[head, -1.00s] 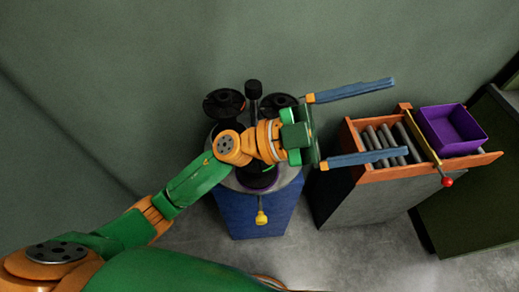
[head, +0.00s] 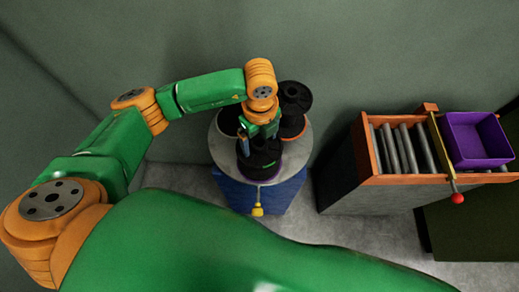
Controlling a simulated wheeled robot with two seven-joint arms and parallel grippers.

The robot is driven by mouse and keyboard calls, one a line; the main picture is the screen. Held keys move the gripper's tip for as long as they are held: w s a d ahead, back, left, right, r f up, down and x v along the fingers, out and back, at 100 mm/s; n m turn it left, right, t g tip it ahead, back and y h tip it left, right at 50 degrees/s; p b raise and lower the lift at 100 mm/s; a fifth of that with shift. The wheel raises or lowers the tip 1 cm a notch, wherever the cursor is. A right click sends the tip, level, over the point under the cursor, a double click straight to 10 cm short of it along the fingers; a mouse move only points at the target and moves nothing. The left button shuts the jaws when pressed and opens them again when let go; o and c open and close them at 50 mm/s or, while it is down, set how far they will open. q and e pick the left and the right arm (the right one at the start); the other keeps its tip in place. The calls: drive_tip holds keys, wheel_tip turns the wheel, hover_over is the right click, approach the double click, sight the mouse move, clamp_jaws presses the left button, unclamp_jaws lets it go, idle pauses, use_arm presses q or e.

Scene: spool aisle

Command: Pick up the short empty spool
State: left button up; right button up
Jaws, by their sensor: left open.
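A round grey stand top (head: 218,152) on a blue base (head: 240,196) carries several dark spools. A black spool (head: 263,163) sits at the front of the top, with a purple edge below it. Another black spool (head: 295,98) rises at the back right, and an orange-edged one (head: 294,128) shows below it. A further spool (head: 228,120) at the left is partly hidden by my arm. I cannot tell which is the short empty one. My left gripper (head: 258,142) points down, open, at the front black spool; contact is unclear. My right gripper is not in view.
A yellow knob (head: 257,210) hangs at the stand's front. To the right, an orange-framed roller bench (head: 368,150) holds grey rollers, a yellow bar with a red ball (head: 457,198) and an empty purple bin (head: 478,160). A gap of floor separates stand and bench.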

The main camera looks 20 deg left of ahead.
use_arm(q)
drive_tip(key=shift+s+d, duration=0.1)
drive_tip(key=c, duration=0.6)
clamp_jaws()
drive_tip(key=shift+r, duration=0.1)
